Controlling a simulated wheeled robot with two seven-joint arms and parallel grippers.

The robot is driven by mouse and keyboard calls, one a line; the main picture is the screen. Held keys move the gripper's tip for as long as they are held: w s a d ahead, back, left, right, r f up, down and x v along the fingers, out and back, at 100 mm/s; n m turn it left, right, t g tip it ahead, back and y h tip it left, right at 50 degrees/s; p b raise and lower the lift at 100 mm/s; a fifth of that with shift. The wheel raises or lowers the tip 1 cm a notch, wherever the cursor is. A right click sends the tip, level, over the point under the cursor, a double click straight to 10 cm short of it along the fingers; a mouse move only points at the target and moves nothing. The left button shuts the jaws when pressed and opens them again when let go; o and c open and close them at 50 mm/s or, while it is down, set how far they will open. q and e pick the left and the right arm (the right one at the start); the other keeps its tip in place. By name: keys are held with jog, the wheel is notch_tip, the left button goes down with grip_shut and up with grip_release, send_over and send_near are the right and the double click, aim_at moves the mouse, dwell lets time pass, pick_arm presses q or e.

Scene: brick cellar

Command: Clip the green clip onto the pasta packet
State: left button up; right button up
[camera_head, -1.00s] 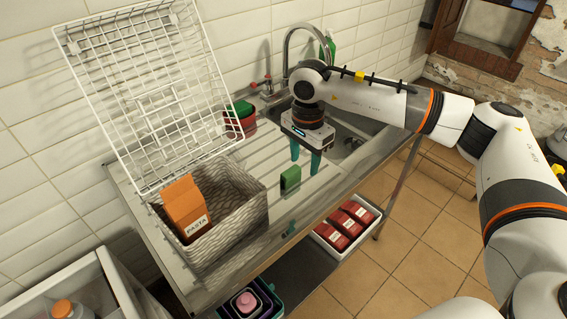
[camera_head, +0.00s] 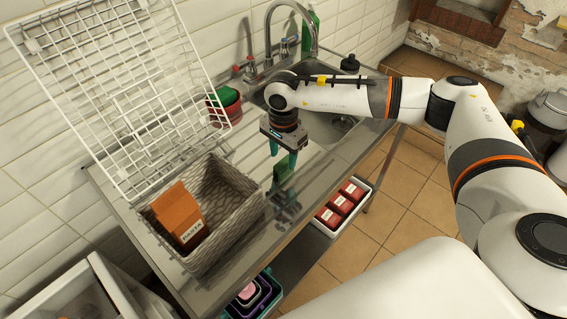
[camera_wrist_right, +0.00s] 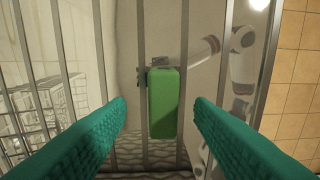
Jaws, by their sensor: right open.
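The green clip (camera_head: 280,172) stands upright on the metal drainboard, right of the woven basket (camera_head: 235,222). The orange-brown pasta packet (camera_head: 178,212) stands tilted in the basket, its white label facing front. My right gripper (camera_head: 283,155) is open, with its teal fingers pointing down just above and around the clip in the head view. In the right wrist view, the clip (camera_wrist_right: 163,103) lies in the gap between the two open fingers (camera_wrist_right: 160,118), with room on both sides and no contact visible. My left gripper is not in view.
A white wire rack (camera_head: 95,95) leans on the tiled wall behind the basket. Red and green bowls (camera_head: 224,105) and the sink with its tap (camera_head: 292,12) are at the back. Below the counter are a white tray of red boxes (camera_head: 340,205) and nested containers (camera_head: 250,298).

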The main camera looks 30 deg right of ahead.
aim_at(284, 162)
jog(key=f, duration=0.1)
jog(key=f+p, duration=0.1)
jog(key=f, duration=0.1)
jog(key=shift+s+f, duration=0.2)
jog(key=shift+f, duration=0.05)
jog(key=shift+w+f, duration=0.1)
jog(key=shift+f, duration=0.25)
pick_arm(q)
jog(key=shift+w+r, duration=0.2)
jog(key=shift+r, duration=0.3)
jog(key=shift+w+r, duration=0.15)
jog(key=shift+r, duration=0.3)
pick_arm(e)
jog(key=c, duration=1)
jog(key=shift+r, duration=0.1)
jog(key=shift+c, duration=0.2)
